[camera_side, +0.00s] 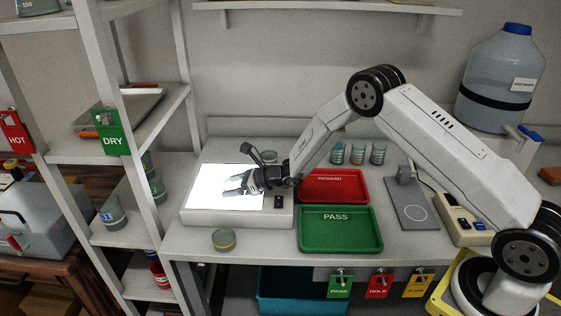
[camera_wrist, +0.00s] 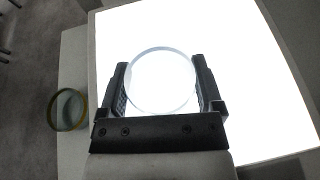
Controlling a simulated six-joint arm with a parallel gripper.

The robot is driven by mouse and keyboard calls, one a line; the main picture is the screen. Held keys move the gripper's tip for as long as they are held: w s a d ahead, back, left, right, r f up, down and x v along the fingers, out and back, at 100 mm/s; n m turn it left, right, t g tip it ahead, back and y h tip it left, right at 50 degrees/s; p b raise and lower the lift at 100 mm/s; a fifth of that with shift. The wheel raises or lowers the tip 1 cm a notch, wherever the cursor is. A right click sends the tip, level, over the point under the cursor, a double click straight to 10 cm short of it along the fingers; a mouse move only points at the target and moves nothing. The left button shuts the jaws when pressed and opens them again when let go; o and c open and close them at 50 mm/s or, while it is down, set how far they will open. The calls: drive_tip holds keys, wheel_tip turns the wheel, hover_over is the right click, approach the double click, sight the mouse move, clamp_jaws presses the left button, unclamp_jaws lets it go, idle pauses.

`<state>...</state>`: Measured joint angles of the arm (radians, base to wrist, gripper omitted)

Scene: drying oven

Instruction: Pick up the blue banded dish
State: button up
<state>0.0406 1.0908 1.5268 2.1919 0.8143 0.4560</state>
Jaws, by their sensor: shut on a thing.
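The blue banded dish (camera_wrist: 160,80) is a round, clear dish with a pale blue-grey rim, seen from above in the wrist view. My gripper (camera_wrist: 160,72) has one finger on each side of it and is shut on it. Behind it is the bright white panel of the light box (camera_wrist: 245,50). In the side view my gripper (camera_side: 236,184) is low over the lit panel (camera_side: 215,198). The dish is hard to make out there against the glare. I cannot tell whether it touches the panel.
A yellow-banded dish (camera_side: 223,239) stands on the bench in front of the light box. Another dish (camera_side: 269,157) is behind it. A red tray (camera_side: 334,200) and green PASS tray (camera_side: 340,244) lie to the right. Several small dish stacks stand at the back.

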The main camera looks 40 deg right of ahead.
drive_tip(key=shift+r, duration=0.85)
drive_tip(key=s+d+r, duration=0.1)
drive_tip(key=s+r, duration=1)
drive_tip(key=s, duration=0.3)
drive_tip(key=shift+d, duration=0.3)
drive_tip(key=shift+r, duration=0.1)
drive_tip(key=s+d+f, duration=1)
drive_tip(key=shift+s+d, duration=0.15)
drive_tip(key=shift+s, duration=0.2)
